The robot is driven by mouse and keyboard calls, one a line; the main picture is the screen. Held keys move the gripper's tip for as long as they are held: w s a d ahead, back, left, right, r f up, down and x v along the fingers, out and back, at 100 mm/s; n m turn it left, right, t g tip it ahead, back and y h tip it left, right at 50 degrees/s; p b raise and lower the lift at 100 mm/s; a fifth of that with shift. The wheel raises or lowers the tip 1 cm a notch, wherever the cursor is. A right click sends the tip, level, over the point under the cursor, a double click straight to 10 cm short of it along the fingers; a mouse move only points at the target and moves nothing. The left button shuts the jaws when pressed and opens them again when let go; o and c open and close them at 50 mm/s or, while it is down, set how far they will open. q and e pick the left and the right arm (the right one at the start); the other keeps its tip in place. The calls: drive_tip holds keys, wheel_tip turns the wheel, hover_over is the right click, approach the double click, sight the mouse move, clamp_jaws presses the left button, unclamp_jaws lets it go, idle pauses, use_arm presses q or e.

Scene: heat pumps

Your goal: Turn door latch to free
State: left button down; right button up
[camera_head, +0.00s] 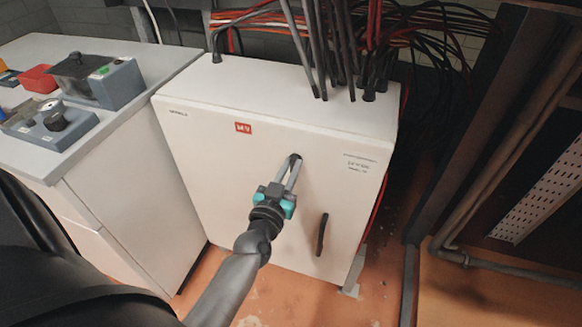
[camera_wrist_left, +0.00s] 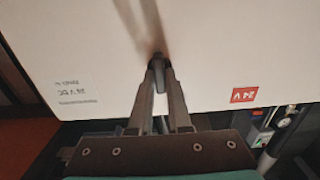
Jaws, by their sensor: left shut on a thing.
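A white cabinet (camera_head: 210,150) with a closed-looking front door stands ahead of me in the head view. The door latch (camera_head: 296,157) is a small dark piece high on the door. In the left wrist view the latch (camera_wrist_left: 158,76) shows as a dark stub between my fingertips. My left gripper (camera_head: 291,167) reaches the door and is shut on the latch; its fingertips (camera_wrist_left: 159,70) lie on both sides of the stub. The fingers partly hide the latch, and I cannot tell its turn angle. My right gripper is not in view.
A dark upright door handle (camera_head: 321,235) sits below and right of the latch. Several thick cables (camera_head: 335,50) rise from the cabinet top. A pale bench (camera_head: 125,195) with boxes stands close on the left. Dark frames and pipes (camera_head: 500,165) stand on the right.

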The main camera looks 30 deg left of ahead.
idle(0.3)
use_arm(q)
drive_tip(key=shift+n, duration=0.3)
drive_tip(key=shift+p, duration=0.3)
drive_tip(key=n+p, duration=0.1)
drive_tip(key=n, duration=0.2)
drive_tip(key=shift+n, duration=0.3)
drive_tip(key=shift+a+n+p, duration=0.1)
drive_tip(key=shift+n+p, duration=0.25)
drive_tip(key=shift+n, duration=0.55)
drive_tip(key=shift+a+f+n, duration=0.1)
drive_tip(key=shift+f+n, duration=0.05)
drive_tip(key=shift+n, duration=2.8)
drive_tip(key=shift+f+n, duration=0.1)
drive_tip(key=shift+n, duration=2.85)
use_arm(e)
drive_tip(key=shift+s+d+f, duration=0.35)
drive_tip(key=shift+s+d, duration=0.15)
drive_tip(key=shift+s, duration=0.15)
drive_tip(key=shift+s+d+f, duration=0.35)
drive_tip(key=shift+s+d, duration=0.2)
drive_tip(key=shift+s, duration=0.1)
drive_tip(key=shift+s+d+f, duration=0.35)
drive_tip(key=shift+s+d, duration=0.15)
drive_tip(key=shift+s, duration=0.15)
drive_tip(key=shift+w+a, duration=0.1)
